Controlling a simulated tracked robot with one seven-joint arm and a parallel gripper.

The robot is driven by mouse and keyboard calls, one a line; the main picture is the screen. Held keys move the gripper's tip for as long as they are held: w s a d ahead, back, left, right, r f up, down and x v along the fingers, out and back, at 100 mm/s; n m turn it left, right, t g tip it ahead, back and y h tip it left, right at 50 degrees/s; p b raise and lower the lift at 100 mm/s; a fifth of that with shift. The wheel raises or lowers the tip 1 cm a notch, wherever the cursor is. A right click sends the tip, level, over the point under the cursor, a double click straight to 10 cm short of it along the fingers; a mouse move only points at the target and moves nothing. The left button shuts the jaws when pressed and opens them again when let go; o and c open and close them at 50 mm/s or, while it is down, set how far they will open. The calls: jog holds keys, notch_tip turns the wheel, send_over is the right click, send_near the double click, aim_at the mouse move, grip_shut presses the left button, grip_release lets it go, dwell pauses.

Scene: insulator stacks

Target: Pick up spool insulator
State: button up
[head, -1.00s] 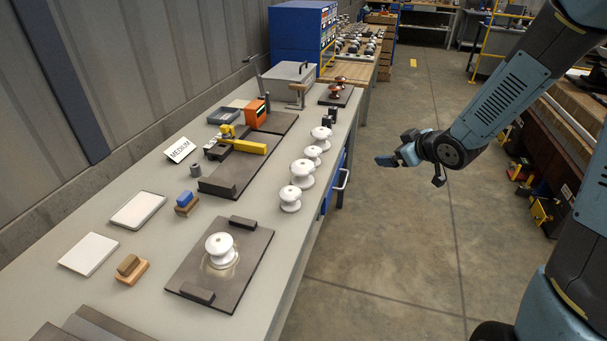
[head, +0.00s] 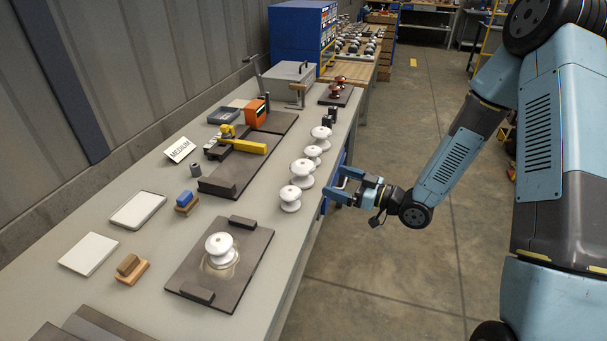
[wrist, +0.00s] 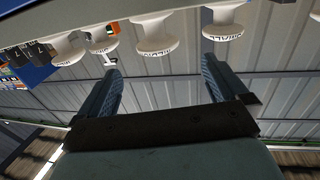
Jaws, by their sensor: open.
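Several white spool insulators stand in a row along the bench's right edge, among them a near one (head: 290,199), a larger one (head: 302,173), a small one (head: 313,154) and a far one (head: 321,136). Another white spool insulator (head: 221,248) stands on a dark plate (head: 252,262) nearer the front. My gripper (head: 333,185) is open and empty, just right of the row at the bench edge. In the wrist view its two fingers (wrist: 160,85) are apart with nothing between them, and white insulators (wrist: 156,36) hang inverted along the top.
The grey bench (head: 130,250) also bears a MEDIUM sign (head: 180,150), a dark fixture with a yellow bar (head: 248,146), white trays (head: 138,210) and small blocks (head: 127,266). Open floor (head: 400,285) lies right of the bench.

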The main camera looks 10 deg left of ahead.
aim_at(301, 166)
jog(key=x, duration=0.7)
jog(key=shift+w+a, duration=0.1)
jog(key=shift+a, duration=0.25)
jog(key=shift+w+x, duration=0.15)
jog(key=shift+x, duration=1.15)
jog(key=shift+w+x, duration=0.15)
jog(key=shift+x, duration=1.1)
jog(key=c, duration=1.3)
jog(key=shift+r, duration=0.15)
